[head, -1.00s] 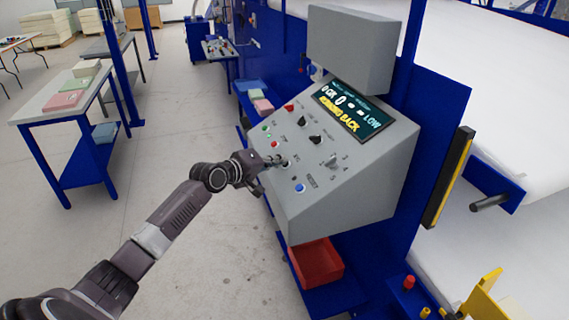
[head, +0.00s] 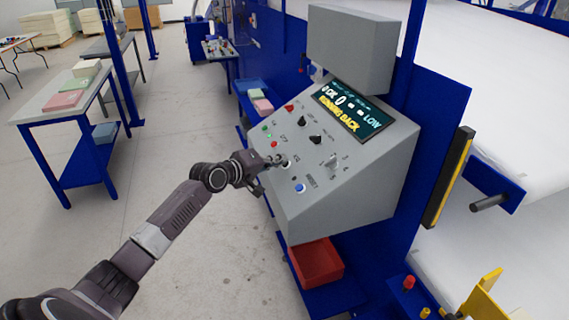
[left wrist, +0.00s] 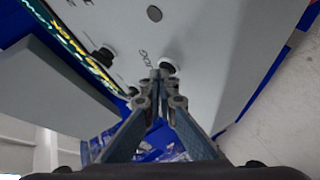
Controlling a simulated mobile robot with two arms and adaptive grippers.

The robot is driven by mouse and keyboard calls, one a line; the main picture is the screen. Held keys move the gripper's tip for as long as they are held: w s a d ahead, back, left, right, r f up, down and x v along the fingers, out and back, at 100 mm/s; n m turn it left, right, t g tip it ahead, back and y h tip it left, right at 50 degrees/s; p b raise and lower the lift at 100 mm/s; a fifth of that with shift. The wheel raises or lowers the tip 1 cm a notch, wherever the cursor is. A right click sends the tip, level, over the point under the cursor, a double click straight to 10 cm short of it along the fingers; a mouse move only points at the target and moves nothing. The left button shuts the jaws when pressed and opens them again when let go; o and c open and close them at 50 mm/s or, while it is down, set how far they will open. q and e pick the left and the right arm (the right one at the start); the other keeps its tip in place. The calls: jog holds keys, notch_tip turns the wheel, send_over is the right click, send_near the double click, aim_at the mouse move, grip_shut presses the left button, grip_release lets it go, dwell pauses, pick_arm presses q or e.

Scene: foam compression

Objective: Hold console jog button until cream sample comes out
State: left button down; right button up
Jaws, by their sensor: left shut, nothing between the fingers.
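The grey console (head: 350,190) has a sloped face with several buttons and knobs and a screen (head: 349,108). The screen has a yellow line that seems to read "RUNNING BACK". My left gripper (head: 278,160) is shut and empty, its tips at the console face. In the left wrist view, the shut fingertips (left wrist: 160,74) are at a dark button in a white ring (left wrist: 167,66), beside lettering that looks like "JOG". The fingers partly cover this button, and I cannot tell if it is pressed in. I see no cream sample coming out at the machine. My right gripper is not in view.
A red bin (head: 317,262) sits below the console. A blue button (head: 300,188) and a red button (head: 274,144) are near the gripper. Foam blocks lie on a shelf (head: 262,104) behind the console and on a table (head: 40,106) at left.

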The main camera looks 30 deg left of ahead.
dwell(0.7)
pick_arm(q)
jog(key=shift+s+a+r+p, duration=0.15)
jog(key=shift+r+p, duration=0.2)
jog(key=shift+s+a+r+p, duration=0.15)
jog(key=shift+r+p, duration=0.2)
jog(key=shift+r, duration=0.1)
jog(key=shift+s+a+r+p, duration=0.25)
jog(key=shift+r+p, duration=0.4)
jog(key=r, duration=0.1)
jog(key=s+r+p, duration=0.1)
jog(key=a+p, duration=0.1)
jog(key=shift+s+a+r, duration=0.1)
jog(key=shift+s+r, duration=0.15)
jog(key=shift+r, duration=0.15)
jog(key=shift+f, duration=0.1)
